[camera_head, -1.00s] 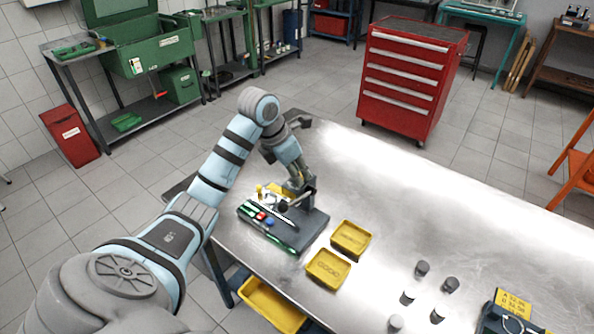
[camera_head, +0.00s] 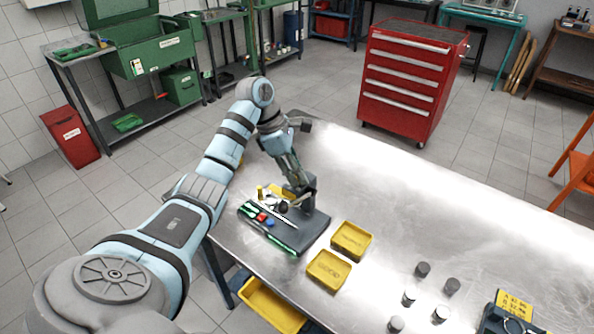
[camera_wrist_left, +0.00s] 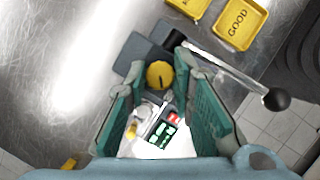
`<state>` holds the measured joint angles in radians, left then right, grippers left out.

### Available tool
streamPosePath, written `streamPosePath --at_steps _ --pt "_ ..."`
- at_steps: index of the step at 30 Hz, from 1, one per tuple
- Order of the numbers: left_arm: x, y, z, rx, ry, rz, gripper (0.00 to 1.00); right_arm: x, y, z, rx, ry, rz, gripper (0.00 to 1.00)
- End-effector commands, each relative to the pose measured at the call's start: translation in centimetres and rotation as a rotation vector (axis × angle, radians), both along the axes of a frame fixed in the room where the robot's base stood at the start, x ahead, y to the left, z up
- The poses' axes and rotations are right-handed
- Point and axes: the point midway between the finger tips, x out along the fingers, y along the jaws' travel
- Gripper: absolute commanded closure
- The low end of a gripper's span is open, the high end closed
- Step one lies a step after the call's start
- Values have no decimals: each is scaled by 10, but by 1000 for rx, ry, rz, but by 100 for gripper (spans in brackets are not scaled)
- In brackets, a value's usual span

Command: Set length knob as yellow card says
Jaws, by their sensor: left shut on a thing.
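A round yellow knob with a black mark (camera_wrist_left: 159,74) lies between my left fingertips in the left wrist view. My left gripper (camera_wrist_left: 160,66) is shut on this knob. In the head view my left gripper (camera_head: 298,188) points down at the dark grey fixture (camera_head: 312,229) near the table's left end, and the knob is hard to make out there. A lever with a black ball end (camera_wrist_left: 277,99) reaches out to the right of the fingers. A yellow card (camera_head: 516,304) with dark lettering stands on a dark device at the lower right. Its characters are too small to read surely.
Two yellow trays (camera_head: 352,239) (camera_head: 329,270) stand beside the fixture; one reads GOOD in the wrist view (camera_wrist_left: 240,22). Several small cylinders (camera_head: 422,269) stand farther right. The table's far middle is clear.

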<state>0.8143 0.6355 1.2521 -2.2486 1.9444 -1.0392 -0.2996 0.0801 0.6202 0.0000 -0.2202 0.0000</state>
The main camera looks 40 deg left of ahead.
Motion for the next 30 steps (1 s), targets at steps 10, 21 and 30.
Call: streamPosePath --at_steps 10,21,30 --pt "1 1 1 3 -3 -25 100 0 0 0 0 0 0 60" --pt "0 1 1 1 -2 -25 58 0 0 0 0 0 0 60" --pt "0 2 5 1 -1 -24 58 0 -1 0 -2 1 0 60"
